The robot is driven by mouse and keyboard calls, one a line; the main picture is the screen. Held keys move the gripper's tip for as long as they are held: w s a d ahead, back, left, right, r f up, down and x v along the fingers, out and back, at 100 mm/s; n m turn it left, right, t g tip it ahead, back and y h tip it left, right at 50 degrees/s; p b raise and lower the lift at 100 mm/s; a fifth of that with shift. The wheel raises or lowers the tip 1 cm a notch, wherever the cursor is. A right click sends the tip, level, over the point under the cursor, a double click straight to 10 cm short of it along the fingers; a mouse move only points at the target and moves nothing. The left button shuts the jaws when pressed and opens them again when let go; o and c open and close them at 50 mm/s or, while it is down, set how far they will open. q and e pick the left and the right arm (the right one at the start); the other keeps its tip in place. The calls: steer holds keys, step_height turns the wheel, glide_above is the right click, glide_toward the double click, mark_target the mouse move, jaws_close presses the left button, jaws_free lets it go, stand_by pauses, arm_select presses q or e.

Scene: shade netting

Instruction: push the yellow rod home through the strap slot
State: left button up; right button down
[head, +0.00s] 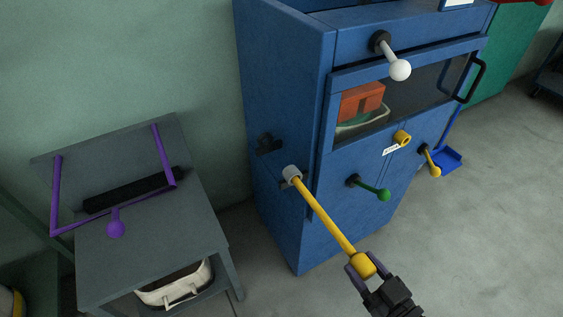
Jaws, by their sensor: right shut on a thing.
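A long yellow rod (325,217) slants from the lower right up to the left, in front of the blue cabinet's front left edge. Its near end is a thick yellow block (363,264). My right gripper (362,269) is shut on that block. The rod's far end meets a grey cylindrical piece (292,173) at the cabinet's edge; I cannot tell how far the rod enters it. No strap slot shows clearly; it may be at this grey piece. My left gripper is not in view.
The blue cabinet (270,80) carries a white-knobbed lever (399,70), a green-knobbed lever (383,194), a yellow ring (402,138) and a yellow-knobbed lever (435,170). A dark bracket (268,143) sits on its side. A grey stand (180,232) with a purple frame (116,228) is left.

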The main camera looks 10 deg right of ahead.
steer(key=shift+v, duration=1.5)
steer(key=shift+p+v, duration=0.35)
steer(key=shift+v, duration=0.8)
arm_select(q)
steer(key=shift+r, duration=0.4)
arm_select(e)
steer(key=shift+s+d, duration=0.1)
steer(key=shift+s, duration=0.15)
arm_select(q)
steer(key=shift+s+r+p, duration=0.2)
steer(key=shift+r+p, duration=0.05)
steer(key=shift+p, duration=0.05)
arm_select(e)
steer(key=v, duration=0.4)
